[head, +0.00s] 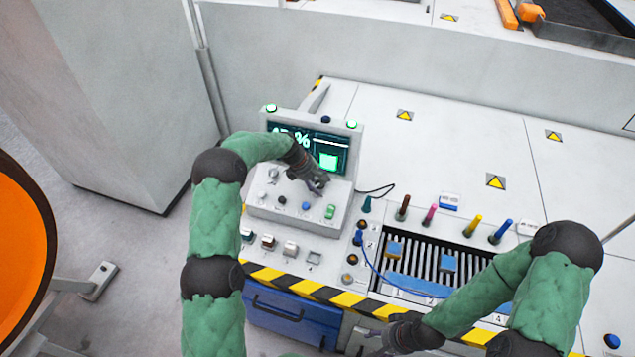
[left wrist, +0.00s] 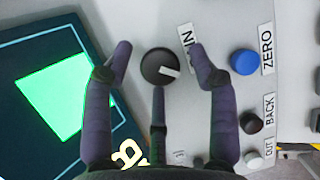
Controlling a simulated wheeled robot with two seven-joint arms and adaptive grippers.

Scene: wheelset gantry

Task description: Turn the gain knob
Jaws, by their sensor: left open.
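The gain knob (left wrist: 160,67) is round and black with a white pointer mark, in the left wrist view. Its label (left wrist: 187,42) is partly covered by a finger, with "IN" readable. My left gripper (left wrist: 160,57) is open, one finger on each side of the knob, with visible gaps. In the head view my left gripper (head: 318,185) is over the console panel (head: 285,215) and hides the knob. The screen (head: 338,143) shows a green block and a percentage partly hidden by my arm. My right gripper (head: 375,343) is low at the bottom edge, its fingers unclear.
A blue ZERO button (left wrist: 244,62) and a black BACK button (left wrist: 251,122) are right of the knob. Coloured handles (head: 437,210) and a slotted tray (head: 480,262) are to the right. The white tabletop behind is mostly clear.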

